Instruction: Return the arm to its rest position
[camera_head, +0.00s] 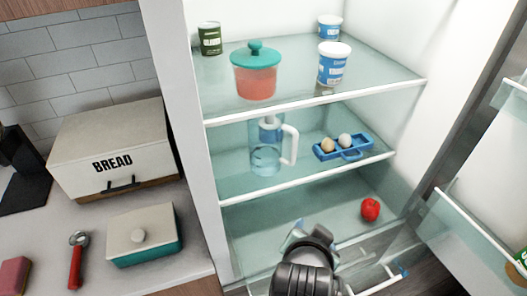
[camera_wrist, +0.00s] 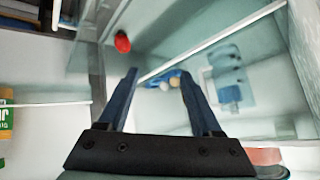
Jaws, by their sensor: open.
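My gripper (camera_wrist: 158,95) shows in the wrist view with its two dark fingers spread apart and nothing between them. In the head view, my arm's end (camera_head: 305,240) is low in front of the open fridge, before the lower shelf; its fingers are mostly hidden there by my wrist. The red apple (camera_head: 370,209) sits on the lowest glass shelf, to the right of my gripper, and also shows at the upper left of the wrist view (camera_wrist: 122,42). The gripper appears apart from the fridge contents.
The shelves hold a pitcher (camera_head: 266,148), a blue egg tray (camera_head: 360,153), a teal-lidded jar (camera_head: 255,76) and tubs (camera_head: 333,62). The open fridge door with bins (camera_head: 470,225) stands right. A counter with a bread box (camera_head: 115,140) and teal container (camera_head: 145,236) is left.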

